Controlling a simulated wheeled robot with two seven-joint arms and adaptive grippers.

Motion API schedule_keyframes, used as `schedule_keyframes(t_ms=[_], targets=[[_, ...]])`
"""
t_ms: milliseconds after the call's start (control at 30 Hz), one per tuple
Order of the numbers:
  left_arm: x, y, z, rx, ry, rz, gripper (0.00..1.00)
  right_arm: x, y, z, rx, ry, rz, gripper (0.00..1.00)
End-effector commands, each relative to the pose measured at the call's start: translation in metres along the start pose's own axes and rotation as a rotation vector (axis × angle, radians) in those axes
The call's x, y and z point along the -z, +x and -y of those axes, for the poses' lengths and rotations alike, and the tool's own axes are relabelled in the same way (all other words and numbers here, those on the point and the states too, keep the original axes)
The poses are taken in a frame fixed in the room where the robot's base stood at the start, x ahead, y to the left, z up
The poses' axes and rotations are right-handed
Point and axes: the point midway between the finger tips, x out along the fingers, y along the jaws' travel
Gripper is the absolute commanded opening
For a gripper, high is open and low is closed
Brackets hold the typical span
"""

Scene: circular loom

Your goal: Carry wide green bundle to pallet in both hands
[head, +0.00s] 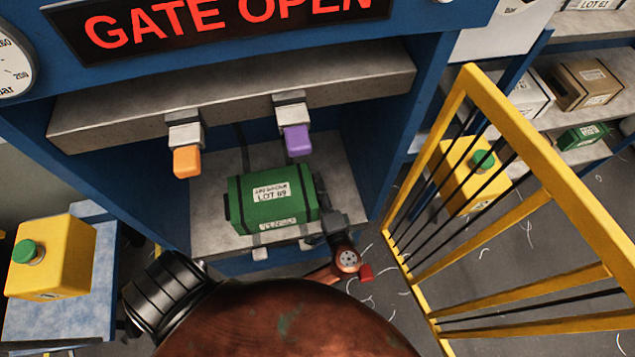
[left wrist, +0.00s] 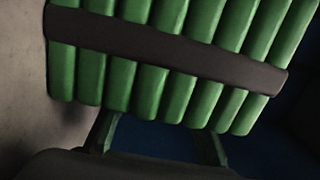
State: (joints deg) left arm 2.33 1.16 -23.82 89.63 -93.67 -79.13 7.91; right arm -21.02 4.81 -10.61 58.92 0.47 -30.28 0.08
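The wide green bundle (head: 272,203), with a white LOT 119 label and dark straps, lies on the grey bed (head: 215,238) inside the blue machine. The left wrist view shows its ridged green side (left wrist: 180,65) crossed by a dark strap, close up. My left gripper (head: 333,222) is at the bundle's right end, partly blurred into the dark fittings there. In the left wrist view its two fingers (left wrist: 160,137) stand apart with a gap between them, at the bundle's lower edge; I cannot tell whether they touch it. My right gripper is not in view. I cannot make out a pallet.
A GATE OPEN sign (head: 220,22) is above. An orange block (head: 187,162) and a purple block (head: 298,140) hang over the bed. An open yellow barred gate (head: 560,195) stands at right. A yellow button box (head: 52,262) is at left. Shelves with boxes (head: 583,85) are behind.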

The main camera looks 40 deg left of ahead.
Motion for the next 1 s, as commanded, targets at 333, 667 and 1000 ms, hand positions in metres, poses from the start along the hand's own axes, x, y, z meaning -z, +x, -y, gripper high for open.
schedule_keyframes(t_ms=[333,667,1000], targets=[[0.000,-0.054,-0.001,-0.004,0.001,0.000,0.33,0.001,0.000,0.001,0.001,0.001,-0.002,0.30],[0.000,-0.069,0.000,-0.001,0.000,0.000,0.33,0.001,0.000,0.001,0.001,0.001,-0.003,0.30],[0.000,-0.069,0.000,-0.001,0.000,0.000,0.33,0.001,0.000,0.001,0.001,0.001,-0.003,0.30]])
